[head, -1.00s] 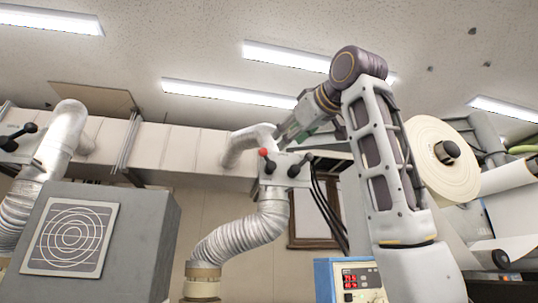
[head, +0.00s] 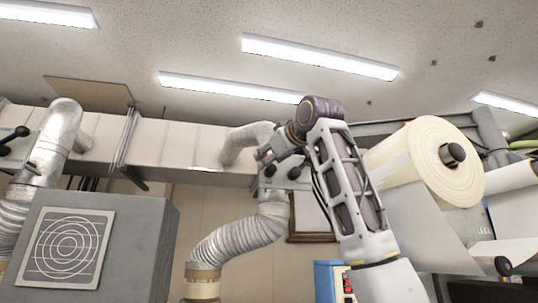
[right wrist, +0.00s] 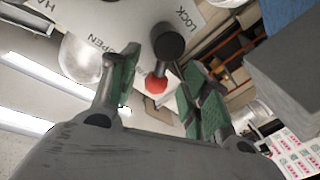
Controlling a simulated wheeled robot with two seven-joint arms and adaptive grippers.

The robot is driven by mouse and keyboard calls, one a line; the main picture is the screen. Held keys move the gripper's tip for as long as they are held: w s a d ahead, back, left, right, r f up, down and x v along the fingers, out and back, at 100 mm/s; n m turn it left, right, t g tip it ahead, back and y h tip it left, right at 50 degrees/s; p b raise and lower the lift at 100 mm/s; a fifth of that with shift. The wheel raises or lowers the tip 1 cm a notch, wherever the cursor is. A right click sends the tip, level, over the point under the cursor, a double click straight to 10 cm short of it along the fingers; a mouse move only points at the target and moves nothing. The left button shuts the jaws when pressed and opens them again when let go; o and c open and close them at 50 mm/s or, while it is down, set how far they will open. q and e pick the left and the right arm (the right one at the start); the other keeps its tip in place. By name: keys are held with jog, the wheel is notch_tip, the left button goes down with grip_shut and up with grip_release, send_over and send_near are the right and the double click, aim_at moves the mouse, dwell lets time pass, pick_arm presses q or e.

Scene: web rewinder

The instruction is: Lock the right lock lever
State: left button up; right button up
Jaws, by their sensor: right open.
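In the right wrist view, a lever with a red ball knob (right wrist: 156,84) runs from a black round hub (right wrist: 168,41) on a light plate (right wrist: 125,22) lettered OPEN and LOCK. The red knob lies between the green-padded fingers of my right gripper (right wrist: 160,92), which is open; I cannot tell whether a finger touches it. The LOCK lettering is to the right of the hub, OPEN to the left. My left gripper is not in view.
In the head view, a silver duct hose (head: 240,240) hangs below the lever plate. A large cream roll (head: 425,165) is right of my arm. A grey box (head: 140,235) stands at left, with another black-knobbed lever (head: 15,135) above it.

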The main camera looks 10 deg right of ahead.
jog(key=shift+w+a, duration=0.15)
jog(key=shift+w, duration=0.45)
jog(key=c, duration=0.9)
